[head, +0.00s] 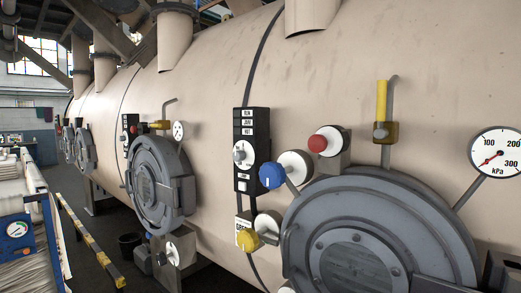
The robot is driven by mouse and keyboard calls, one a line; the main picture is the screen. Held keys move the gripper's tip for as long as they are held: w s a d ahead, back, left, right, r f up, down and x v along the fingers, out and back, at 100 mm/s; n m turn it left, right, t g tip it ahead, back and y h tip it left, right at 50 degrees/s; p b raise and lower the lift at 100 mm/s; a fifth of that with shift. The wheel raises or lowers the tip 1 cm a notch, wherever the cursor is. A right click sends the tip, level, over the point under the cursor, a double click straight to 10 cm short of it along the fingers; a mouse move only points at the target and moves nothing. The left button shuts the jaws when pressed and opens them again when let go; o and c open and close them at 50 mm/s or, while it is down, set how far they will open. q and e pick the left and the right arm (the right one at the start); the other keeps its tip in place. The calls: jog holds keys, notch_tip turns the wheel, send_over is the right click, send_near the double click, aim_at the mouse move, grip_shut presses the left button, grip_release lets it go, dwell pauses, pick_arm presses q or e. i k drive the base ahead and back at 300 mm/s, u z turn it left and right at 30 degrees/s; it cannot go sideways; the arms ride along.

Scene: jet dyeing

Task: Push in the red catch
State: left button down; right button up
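The red catch (317,143) is a small round red knob on the front of a white cylinder (331,135). The cylinder is fixed to a grey block at the upper left rim of the large grey round door (375,225). The knob stands out from the cylinder toward the left, and nothing touches it. Neither of my grippers shows in the head view.
A blue knob (271,176) sits close, below left of the red one, with a yellow knob (248,239) lower. A black control panel (250,150) is at left. A yellow-handled valve (381,98) and pressure gauge (498,152) are at right. The floor at left holds a yellow-black rail (90,241).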

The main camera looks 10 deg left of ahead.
aim_at(327, 142)
jog(key=u, duration=1.95)
jog(key=k, duration=1.25)
jog(key=z, duration=1.65)
jog(key=i, duration=0.5)
jog(key=u, duration=0.05)
